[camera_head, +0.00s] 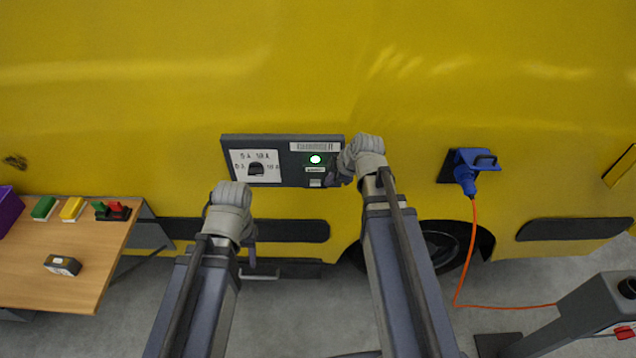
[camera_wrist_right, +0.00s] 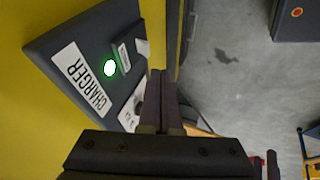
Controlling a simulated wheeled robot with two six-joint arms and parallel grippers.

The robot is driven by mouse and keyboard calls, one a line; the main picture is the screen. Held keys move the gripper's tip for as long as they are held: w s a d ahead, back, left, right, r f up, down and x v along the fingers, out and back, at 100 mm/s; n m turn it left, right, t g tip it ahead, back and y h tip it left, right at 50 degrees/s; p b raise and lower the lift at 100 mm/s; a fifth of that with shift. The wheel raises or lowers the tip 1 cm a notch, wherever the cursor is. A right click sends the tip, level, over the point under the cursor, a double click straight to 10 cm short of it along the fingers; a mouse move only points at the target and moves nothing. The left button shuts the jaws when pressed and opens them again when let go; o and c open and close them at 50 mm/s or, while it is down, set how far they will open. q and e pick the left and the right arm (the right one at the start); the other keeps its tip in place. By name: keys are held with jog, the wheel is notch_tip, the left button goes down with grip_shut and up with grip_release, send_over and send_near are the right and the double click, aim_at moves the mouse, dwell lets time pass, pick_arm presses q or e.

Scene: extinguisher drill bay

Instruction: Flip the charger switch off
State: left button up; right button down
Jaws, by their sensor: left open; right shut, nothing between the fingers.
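The charger panel (camera_head: 293,174) is a dark box on the yellow vehicle side, and its CHARGER label shows in the right wrist view (camera_wrist_right: 78,76). Its green lamp (camera_head: 315,160) is lit, also in the right wrist view (camera_wrist_right: 110,68). A small pale switch (camera_head: 316,182) sits below the lamp; its position is too small to tell. My right gripper (camera_head: 343,180) is shut and empty at the panel's lower right, its fingers (camera_wrist_right: 158,76) close beside the switch area; contact cannot be told. My left gripper (camera_head: 249,242) is open, below the panel, largely hidden by its wrist.
A dial (camera_head: 256,169) with a white scale fills the panel's left half. A blue plug (camera_head: 466,175) with an orange cable (camera_head: 463,270) is in the vehicle at right. A wooden table (camera_head: 40,290) with several small blocks stands left. A grey post (camera_head: 590,310) stands right.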

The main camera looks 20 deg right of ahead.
jog(key=b, duration=0.9)
send_near(315, 188)
notch_tip(315, 188, down, 3)
jog(key=s+a, duration=0.1)
jog(key=a, duration=0.1)
jog(key=w+f, duration=0.1)
jog(key=w+b, duration=0.1)
jog(key=w, duration=0.1)
jog(key=shift+d+f, duration=0.2)
jog(key=shift+f, duration=0.2)
jog(key=shift+w+d, duration=0.1)
jog(key=shift+w, duration=0.2)
